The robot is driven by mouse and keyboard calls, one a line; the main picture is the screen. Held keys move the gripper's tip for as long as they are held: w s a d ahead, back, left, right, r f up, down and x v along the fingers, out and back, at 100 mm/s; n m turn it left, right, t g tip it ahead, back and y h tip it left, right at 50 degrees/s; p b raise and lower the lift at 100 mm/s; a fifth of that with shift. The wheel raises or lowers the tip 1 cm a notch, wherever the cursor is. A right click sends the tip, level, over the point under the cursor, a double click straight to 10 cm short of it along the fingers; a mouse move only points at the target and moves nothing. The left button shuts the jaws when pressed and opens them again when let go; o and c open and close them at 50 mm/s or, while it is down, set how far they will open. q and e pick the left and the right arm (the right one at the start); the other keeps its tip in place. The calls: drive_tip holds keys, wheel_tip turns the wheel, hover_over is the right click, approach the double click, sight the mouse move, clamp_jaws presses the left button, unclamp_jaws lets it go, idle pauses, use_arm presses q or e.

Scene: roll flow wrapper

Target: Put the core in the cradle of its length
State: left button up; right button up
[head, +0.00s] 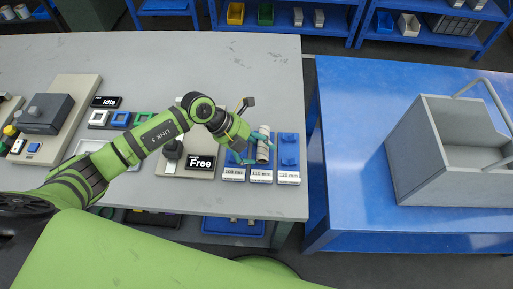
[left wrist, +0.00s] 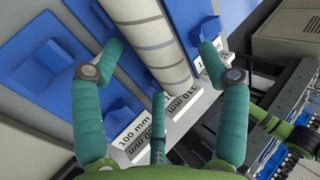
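The core (head: 263,145), a pale grey cylinder with darker bands, lies lengthwise over the middle cradle (head: 261,176), labelled 110 mm. The 100 mm cradle (head: 233,175) is on its left and the 125 mm cradle (head: 288,160) on its right, with blue supports bare. My left gripper (head: 254,148) is at the core. In the left wrist view, its teal fingers (left wrist: 160,50) stand spread on either side of the core (left wrist: 150,35), with a gap visible at the left finger. The core hides the middle cradle's supports, so full seating cannot be told. My right gripper is out of view.
A black-knobbed station with a "Free" display (head: 201,162) stands left of the cradles. A blue table (head: 350,130) with a grey open bin (head: 440,180) stands right, across a gap.

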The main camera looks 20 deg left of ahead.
use_arm(q)
drive_tip(key=v, duration=1.2)
